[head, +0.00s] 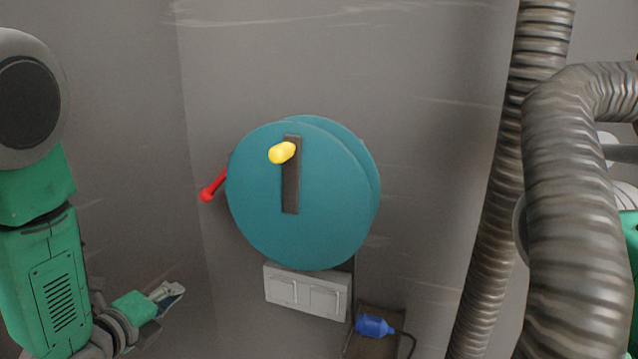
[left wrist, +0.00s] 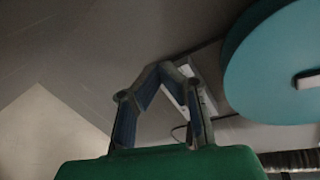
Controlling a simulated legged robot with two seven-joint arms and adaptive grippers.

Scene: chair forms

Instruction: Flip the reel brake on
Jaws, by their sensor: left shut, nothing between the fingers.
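The reel is a large teal double disc (head: 265,225) on the grey wall, with a dark crank bar (head: 291,190) and a yellow knob (head: 281,153) on its face. A red lever (head: 213,186), which looks like the brake, sticks out at the reel's left side, slanting down and left. My left gripper (head: 174,290) is shut and empty, below and left of the red lever and apart from it. In the left wrist view its fingers (left wrist: 158,68) meet at the tips. The disc (left wrist: 275,65) shows there at the right; the red lever does not.
A white double socket box (head: 306,291) is on the wall under the reel. A blue plug (head: 374,326) with a black cord is below right. Thick ribbed hoses (head: 580,215) fill the right side.

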